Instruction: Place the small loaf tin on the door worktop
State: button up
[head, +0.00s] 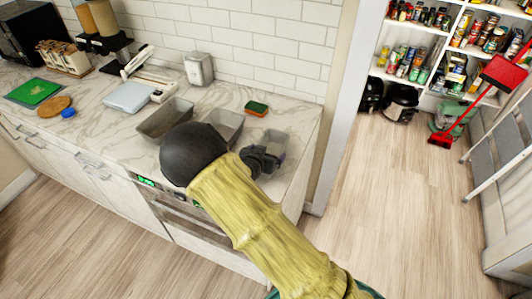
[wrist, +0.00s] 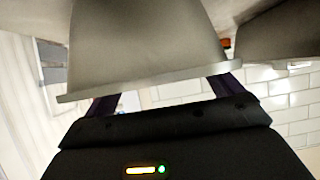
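A small grey loaf tin (head: 274,142) is at the right end of the marble worktop (head: 303,124), beside the doorway. My gripper (head: 260,162) is right at this tin and partly covers it. In the wrist view a grey tin (wrist: 145,45) fills the upper middle, very close, its rim crossing in front of my two fingers (wrist: 165,92). The fingers stand apart, but their tips are hidden behind the tin. I cannot tell whether they press on it, or whether the tin rests on the worktop.
Two larger tins stand to the left, a dark one (head: 165,118) and a grey one (head: 226,122). A sponge (head: 256,108) lies behind them. A white scale (head: 128,97) and a canister (head: 198,68) are farther left. The doorway floor (head: 375,170) is clear.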

jog(key=shift+o, duration=0.4)
jog(key=shift+r, duration=0.2)
jog(key=v, duration=1.2)
jog(key=shift+f, duration=0.1)
jog(key=s+d+r+n+g+y, duration=0.1)
jog(key=s+d+r+g+y, duration=0.1)
jog(key=s+d, duration=0.5)
jog(key=s+d+r+n+g+y, duration=0.1)
jog(key=s+d+r+g, duration=0.3)
jog(key=d, duration=1.1)
jog(key=s+n+g, duration=0.1)
jog(key=s+g, duration=0.2)
jog(key=s, duration=0.1)
jog(key=shift+s+d+r+n+y, duration=0.2)
jog(key=shift+n+y, duration=0.1)
jog(key=shift+y, duration=0.1)
